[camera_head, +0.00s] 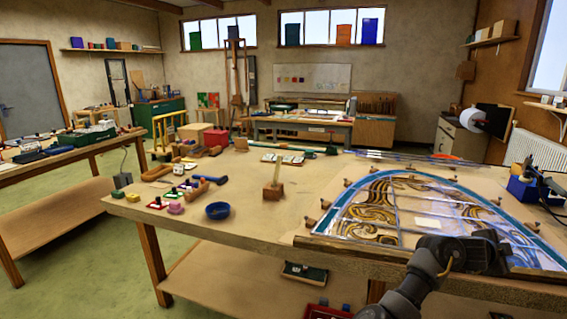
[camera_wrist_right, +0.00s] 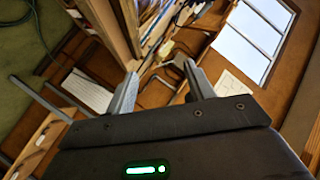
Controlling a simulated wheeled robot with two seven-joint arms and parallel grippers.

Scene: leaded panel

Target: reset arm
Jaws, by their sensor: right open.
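My right arm comes in from the bottom right of the head view, and its gripper (camera_head: 478,252) is above the near edge of the leaded panel (camera_head: 400,207). The right wrist view shows its two fingers (camera_wrist_right: 160,90) apart with nothing between them. That view is tilted and looks past the table edge toward the floor and a window. The panel is an arched piece with blue edging and amber swirls, lying on a board on the workbench (camera_head: 240,222). My left gripper is not in view.
A soldering iron stand (camera_head: 523,189) is at the right. The bench middle has clear room.

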